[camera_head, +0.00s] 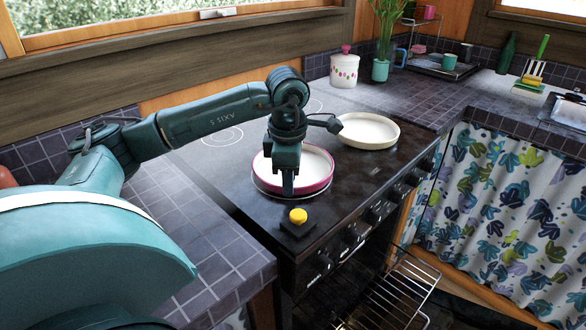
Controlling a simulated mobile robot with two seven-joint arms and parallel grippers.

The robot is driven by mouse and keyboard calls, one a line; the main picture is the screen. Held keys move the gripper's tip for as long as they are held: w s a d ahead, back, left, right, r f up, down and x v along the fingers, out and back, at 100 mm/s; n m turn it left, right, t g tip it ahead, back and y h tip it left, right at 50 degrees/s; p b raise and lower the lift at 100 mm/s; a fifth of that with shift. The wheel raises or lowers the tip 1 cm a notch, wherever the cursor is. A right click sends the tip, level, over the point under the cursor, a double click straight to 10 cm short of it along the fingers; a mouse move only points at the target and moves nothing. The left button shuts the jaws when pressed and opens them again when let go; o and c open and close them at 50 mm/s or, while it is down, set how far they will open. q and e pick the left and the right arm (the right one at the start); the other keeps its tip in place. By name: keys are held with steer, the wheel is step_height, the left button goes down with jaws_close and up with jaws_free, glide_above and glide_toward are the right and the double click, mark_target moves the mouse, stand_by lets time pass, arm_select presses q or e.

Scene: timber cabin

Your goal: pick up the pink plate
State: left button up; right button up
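The pink plate (318,170) is a round dish with a pink outer wall and a pale inside. It sits on the front left part of the dark stovetop (240,172). My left gripper (288,190) points down at the plate's near left side and covers part of its rim. Its fingers appear edge-on, so I cannot tell whether they are apart or closed on the rim. My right gripper is out of view.
A cream round dish (368,131) stands behind and to the right of the plate. A yellow knob-like thing (298,215) is at the stove's front corner. A lidded white jar (344,70) and a potted plant (381,68) stand behind. An oven rack (395,290) juts out below.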

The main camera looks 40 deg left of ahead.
arm_select(q)
steer(key=shift+f, duration=0.65)
steer(key=shift+c, duration=0.4)
steer(key=shift+w, duration=0.1)
jaws_close()
